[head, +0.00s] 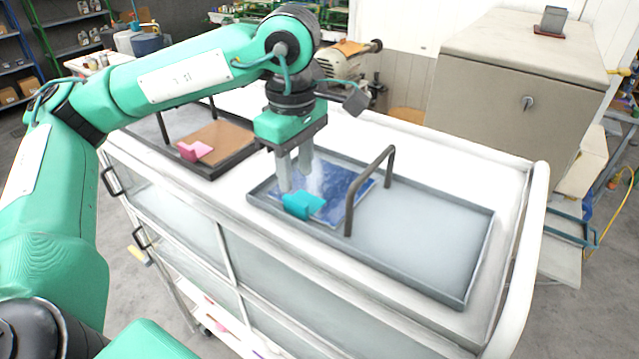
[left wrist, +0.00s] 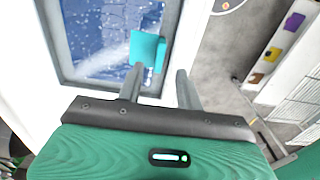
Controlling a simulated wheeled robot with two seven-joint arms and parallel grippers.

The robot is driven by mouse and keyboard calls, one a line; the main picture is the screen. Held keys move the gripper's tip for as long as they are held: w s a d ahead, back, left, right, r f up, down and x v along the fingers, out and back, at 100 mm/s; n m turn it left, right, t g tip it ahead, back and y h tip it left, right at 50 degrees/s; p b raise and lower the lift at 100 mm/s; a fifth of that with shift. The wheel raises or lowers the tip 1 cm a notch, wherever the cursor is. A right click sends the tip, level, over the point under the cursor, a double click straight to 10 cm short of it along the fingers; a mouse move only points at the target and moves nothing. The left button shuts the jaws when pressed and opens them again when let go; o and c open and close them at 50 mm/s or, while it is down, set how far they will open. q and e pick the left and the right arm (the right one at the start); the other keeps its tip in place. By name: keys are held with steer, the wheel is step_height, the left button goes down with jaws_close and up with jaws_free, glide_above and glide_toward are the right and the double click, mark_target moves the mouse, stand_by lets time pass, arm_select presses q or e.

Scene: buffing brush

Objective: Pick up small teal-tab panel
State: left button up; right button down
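The small panel (head: 345,187) is a blue speckled plate with a teal tab (head: 303,205) at its near edge. It lies in the left part of a grey metal tray (head: 400,285) on the white cart. In the left wrist view the panel (left wrist: 90,35) is at upper left, with the teal tab (left wrist: 147,47) just beyond the fingertips. My left gripper (head: 295,181) points down over the panel, close to the tab. Its fingers (left wrist: 158,72) are apart with nothing between them. My right gripper is in neither view.
A dark handle (head: 368,185) arches up just right of the panel. A second tray (head: 235,160) holds a brown panel (head: 217,141) with a pink tab (head: 194,151). The right part of the grey tray is empty. A beige cabinet (head: 520,85) stands behind the cart.

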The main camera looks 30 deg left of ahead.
mark_target(295, 200)
arm_select(q)
steer(key=shift+f, duration=0.2)
steer(key=shift+s+f+p, duration=0.1)
steer(key=shift+f+p, duration=0.05)
steer(key=shift+p, duration=0.15)
steer(key=f+p, duration=0.2)
steer(key=f, duration=0.1)
steer(key=shift+a+f+p, duration=0.3)
steer(key=shift+f+p, duration=0.1)
steer(key=shift+f, duration=0.55)
steer(key=shift+d, duration=0.1)
jaws_close()
